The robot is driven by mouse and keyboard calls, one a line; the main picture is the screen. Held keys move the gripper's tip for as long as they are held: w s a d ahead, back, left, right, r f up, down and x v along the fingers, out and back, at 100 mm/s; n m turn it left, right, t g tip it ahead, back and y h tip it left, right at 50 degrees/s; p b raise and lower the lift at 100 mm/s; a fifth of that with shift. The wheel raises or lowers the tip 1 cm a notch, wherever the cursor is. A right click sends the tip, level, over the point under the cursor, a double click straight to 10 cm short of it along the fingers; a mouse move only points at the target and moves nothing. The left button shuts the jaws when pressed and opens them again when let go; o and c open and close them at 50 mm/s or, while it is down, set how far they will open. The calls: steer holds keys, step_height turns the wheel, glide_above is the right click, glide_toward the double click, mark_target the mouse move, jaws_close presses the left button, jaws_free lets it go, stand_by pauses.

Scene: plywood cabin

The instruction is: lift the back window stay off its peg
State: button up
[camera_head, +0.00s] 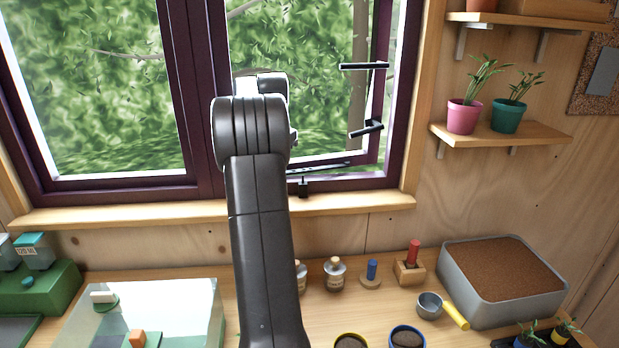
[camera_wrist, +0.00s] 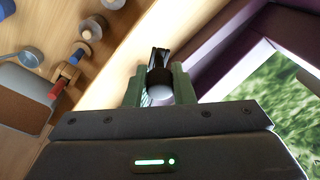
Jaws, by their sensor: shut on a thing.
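The window stay (camera_head: 322,167) is a thin dark bar low in the right window opening in the head view, running out from behind my arm. A small dark peg (camera_head: 303,188) stands on the sill just below it; I cannot tell whether the two touch. In the wrist view my gripper (camera_wrist: 158,90) has its green fingers closed around a dark piece with a pale rounded end, which appears to be the stay (camera_wrist: 159,76). My gripper is hidden behind my arm in the head view. The far part of the stay is hard to make out.
The right window sash (camera_head: 378,90) stands ajar, with two black bars (camera_head: 363,66) on it. The wooden sill (camera_head: 350,202) is mostly clear. Below, the bench holds small bottles (camera_head: 334,274), a blue peg (camera_head: 371,270) and a soil tray (camera_head: 500,285). Potted plants (camera_head: 463,116) sit on a right shelf.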

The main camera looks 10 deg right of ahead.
steer(key=shift+w+d+r+g+y, duration=0.15)
steer(key=shift+d+r+y, duration=0.1)
steer(key=shift+r, duration=0.3)
steer(key=shift+w+d+r+g+y, duration=0.1)
steer(key=shift+d+r+y, duration=0.1)
steer(key=shift+r, duration=0.4)
steer(key=shift+w+d+r+g+y, duration=0.15)
steer(key=shift+d+r, duration=0.1)
steer(key=shift+r, duration=0.3)
steer(key=o, duration=0.5)
steer(key=shift+r, duration=0.25)
steer(key=o, duration=0.5)
steer(key=shift+w+f, duration=0.1)
steer(key=shift+f, duration=0.1)
steer(key=shift+s+a+f, duration=0.3)
steer(key=shift+a+f, duration=0.05)
steer(key=shift+f, duration=0.3)
steer(key=shift+s+a+f+t+h, duration=0.2)
steer(key=shift+f+h, duration=0.15)
steer(key=shift+f, duration=0.25)
steer(key=shift+s+a+f+t+h, duration=0.1)
steer(key=shift+a+f+t+h, duration=0.1)
steer(key=shift+f+h, duration=0.3)
steer(key=shift+w, duration=0.1)
